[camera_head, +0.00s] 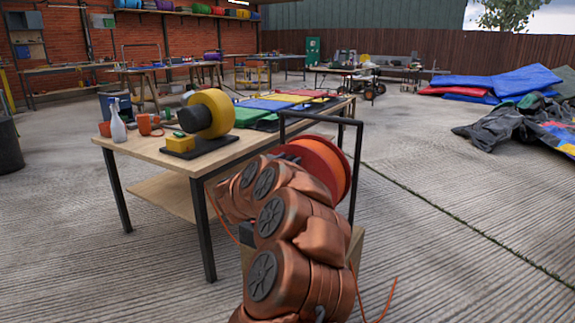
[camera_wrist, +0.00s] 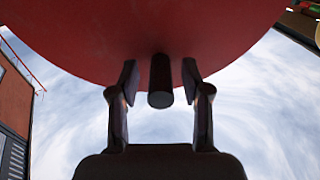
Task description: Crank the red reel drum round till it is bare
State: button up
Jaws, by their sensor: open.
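The red reel drum (camera_head: 322,163) stands in a black frame (camera_head: 359,170) just beyond my arm in the head view, with orange cord on it. Its red side disc (camera_wrist: 150,25) fills the top of the wrist view. A dark round crank handle (camera_wrist: 160,82) sticks out from the disc. My gripper (camera_wrist: 161,88) is open, one finger on each side of the handle, with gaps visible between fingers and handle. In the head view my copper arm hides the gripper, the handle and part of the drum.
A wooden table (camera_head: 148,150) stands left of the reel, with a yellow blower (camera_head: 212,112), a spray bottle (camera_head: 117,124) and folded coloured sheets. Orange cord (camera_head: 388,300) trails on the concrete near the reel. Crumpled inflatable fabric (camera_head: 505,127) lies at right. The floor between is clear.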

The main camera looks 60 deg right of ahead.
grip_shut()
dwell(0.4)
dwell(0.4)
